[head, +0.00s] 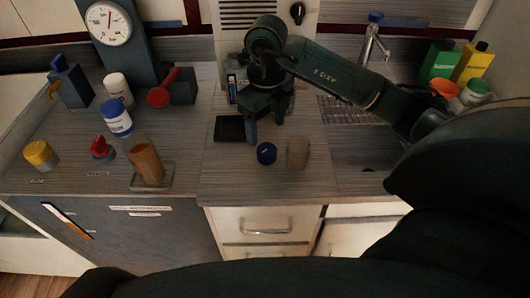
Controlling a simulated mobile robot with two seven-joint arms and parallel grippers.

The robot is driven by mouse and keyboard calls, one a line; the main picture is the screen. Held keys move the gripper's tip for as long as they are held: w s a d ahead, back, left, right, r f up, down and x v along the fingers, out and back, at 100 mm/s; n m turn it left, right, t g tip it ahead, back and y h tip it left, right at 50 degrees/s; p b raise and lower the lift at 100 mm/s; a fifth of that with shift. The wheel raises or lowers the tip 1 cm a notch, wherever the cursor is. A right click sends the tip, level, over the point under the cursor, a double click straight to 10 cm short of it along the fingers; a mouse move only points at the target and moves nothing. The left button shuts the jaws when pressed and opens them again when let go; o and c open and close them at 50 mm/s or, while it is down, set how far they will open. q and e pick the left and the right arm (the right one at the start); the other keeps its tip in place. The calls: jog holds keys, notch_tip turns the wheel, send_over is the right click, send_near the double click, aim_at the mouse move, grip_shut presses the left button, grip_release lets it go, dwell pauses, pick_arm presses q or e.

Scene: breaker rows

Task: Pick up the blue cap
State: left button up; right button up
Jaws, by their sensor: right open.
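A small blue cap (266,153) sits on the counter near its front edge. My right gripper (266,129) points down just behind the cap, with its fingers apart and nothing visible between them. The fingers look apart from the cap; their exact height above the counter is hard to tell. My left gripper is out of view.
A brownish cup-like jar (298,152) stands close to the right of the cap. A black square pad (230,129) lies to the left. Bottles, an orange cylinder (147,163) and a gauge (108,23) stand left.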

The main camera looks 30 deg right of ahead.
aim_at(267, 149)
notch_tip(267, 149, down, 3)
jog(key=shift+r, duration=0.1)
jog(key=shift+s+f+p, duration=0.15)
jog(key=shift+f+p, duration=0.45)
jog(key=shift+f, duration=2)
jog(key=c, duration=1.1)
